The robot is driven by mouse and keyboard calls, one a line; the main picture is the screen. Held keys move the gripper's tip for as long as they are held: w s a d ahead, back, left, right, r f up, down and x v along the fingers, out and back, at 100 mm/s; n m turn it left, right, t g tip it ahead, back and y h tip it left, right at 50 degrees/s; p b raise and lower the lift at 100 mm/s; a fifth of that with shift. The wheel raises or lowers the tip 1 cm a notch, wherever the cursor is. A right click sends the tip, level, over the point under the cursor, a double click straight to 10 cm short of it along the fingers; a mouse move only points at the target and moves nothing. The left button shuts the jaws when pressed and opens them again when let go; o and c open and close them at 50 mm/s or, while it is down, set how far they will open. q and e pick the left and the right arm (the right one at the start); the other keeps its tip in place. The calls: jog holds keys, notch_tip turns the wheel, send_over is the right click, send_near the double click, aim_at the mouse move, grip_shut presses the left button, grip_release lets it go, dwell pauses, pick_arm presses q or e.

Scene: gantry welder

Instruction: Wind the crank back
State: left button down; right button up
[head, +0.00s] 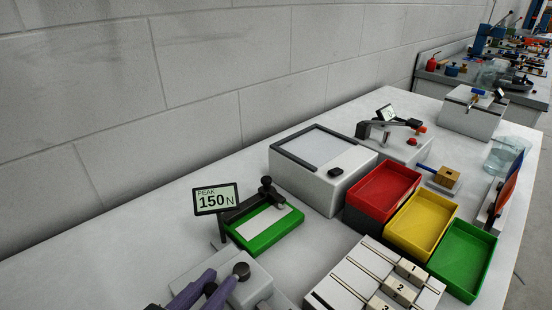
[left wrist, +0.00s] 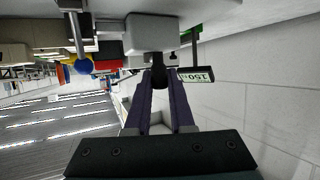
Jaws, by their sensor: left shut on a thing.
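My left gripper (head: 224,277) comes in at the bottom of the head view, its purple fingers reaching to the grey machine body (head: 256,290). It is shut on the dark crank handle (head: 210,289), which is mostly hidden between the fingers. A black round knob (head: 241,270) shows just beyond the fingertips. In the left wrist view, the left gripper (left wrist: 159,85) has a black part (left wrist: 158,70) at its fingertips, in front of a grey block (left wrist: 150,36). The rest of the crank is hidden. My right gripper is not in view.
A display (head: 215,199) reading PEAK 150 N stands behind, beside a green-based fixture (head: 262,236). To the right are red (head: 385,192), yellow (head: 423,224) and green (head: 462,259) bins and a numbered block (head: 350,285). Bare bench lies left of the display.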

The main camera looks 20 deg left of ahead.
pick_arm(q)
jog(key=shift+f, duration=0.1)
dwell(0.3)
jog(key=c, duration=0.8)
grip_release()
jog(key=v, duration=1)
jog(key=shift+w, duration=0.1)
